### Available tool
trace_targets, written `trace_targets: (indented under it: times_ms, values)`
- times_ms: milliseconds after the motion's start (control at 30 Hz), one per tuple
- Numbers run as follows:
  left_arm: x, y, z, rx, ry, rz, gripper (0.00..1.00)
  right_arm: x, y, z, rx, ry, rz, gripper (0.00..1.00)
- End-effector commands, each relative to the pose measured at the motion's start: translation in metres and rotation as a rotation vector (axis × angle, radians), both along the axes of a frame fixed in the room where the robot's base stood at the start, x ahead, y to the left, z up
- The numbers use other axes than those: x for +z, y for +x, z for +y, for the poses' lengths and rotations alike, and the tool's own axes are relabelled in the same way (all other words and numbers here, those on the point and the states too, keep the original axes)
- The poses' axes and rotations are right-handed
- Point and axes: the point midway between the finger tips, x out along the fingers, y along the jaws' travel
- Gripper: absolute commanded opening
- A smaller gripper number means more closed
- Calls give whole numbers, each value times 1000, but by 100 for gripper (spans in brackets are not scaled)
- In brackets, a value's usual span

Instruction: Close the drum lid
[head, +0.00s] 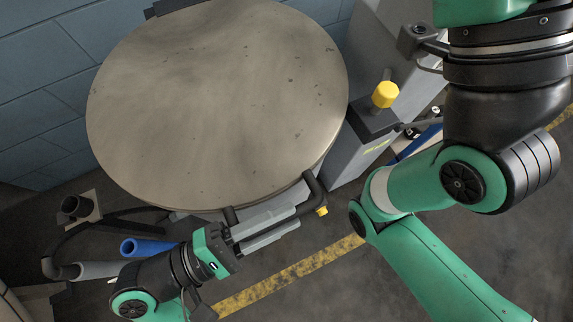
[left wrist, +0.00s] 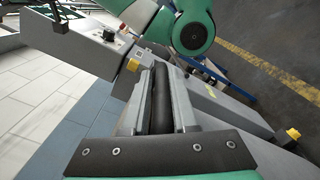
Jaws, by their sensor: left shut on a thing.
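The drum lid (head: 220,100) is a large round dull metal disc at the upper left of the head view. A black bar handle (head: 313,186) is at its lower right edge. My left gripper (head: 285,228) comes in from the bottom left and is shut on this handle. In the left wrist view the black handle (left wrist: 162,95) lies lengthwise between the two grey fingers. The lid hides the drum beneath it, and I cannot tell exactly how far the lid is tilted. My right arm is at the right, but its gripper is out of view.
A grey machine housing with a yellow knob (head: 385,94) stands right of the lid. A blue pipe (head: 146,246) and grey pipes are at the lower left. A tiled wall (head: 45,85) is behind. The floor by the yellow line (head: 290,274) is clear.

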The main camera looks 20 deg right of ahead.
Motion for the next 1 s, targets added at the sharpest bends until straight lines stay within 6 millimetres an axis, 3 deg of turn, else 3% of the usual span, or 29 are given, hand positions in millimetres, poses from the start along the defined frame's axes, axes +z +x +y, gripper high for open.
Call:
trace_targets:
  times_ms: [200, 533, 567, 633, 1000]
  values:
    - [-19, 3, 4, 18, 9, 13, 0, -4, 0, 0, 0, 0, 0, 71]
    - [-23, 2, 4, 16, 12, 18, 0, -6, 0, 0, 0, 0, 0, 71]
    - [-23, 2, 4, 17, 11, 18, 37, -6, 0, 0, 0, 0, 0, 71]
    - [-23, 2, 4, 16, 11, 18, 50, -6, 0, 0, 0, 0, 0, 71]
    - [-21, 2, 4, 16, 10, 16, 52, -4, 0, 0, 0, 0, 0, 71]
